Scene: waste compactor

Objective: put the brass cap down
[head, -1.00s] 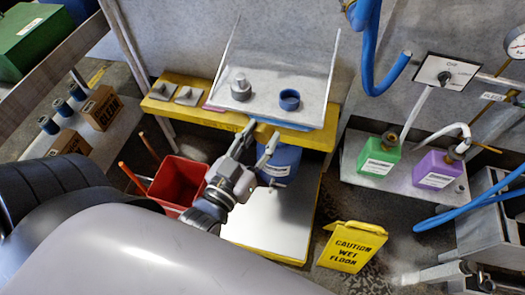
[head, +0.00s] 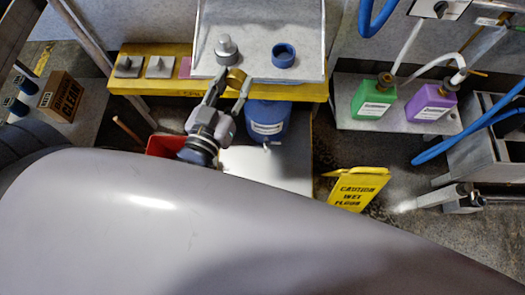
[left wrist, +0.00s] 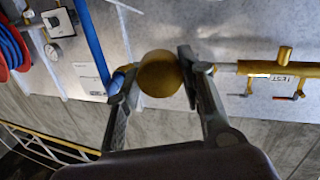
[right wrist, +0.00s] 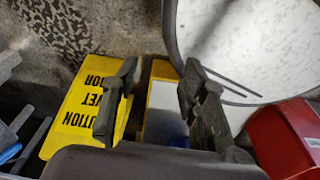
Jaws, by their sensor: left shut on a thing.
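In the left wrist view the brass cap (left wrist: 160,74) sits between both fingertips of the left gripper (left wrist: 158,76). I cannot tell from the head view whether the cap touches the shelf or tray.
A pale tray (head: 310,62) on the shelf holds a grey knobbed part (head: 227,50) and a blue ring (head: 283,55). A blue drum (head: 267,121) stands below. A yellow wet-floor sign (head: 357,188), green jug (head: 372,101) and purple jug (head: 431,105) are to the right.

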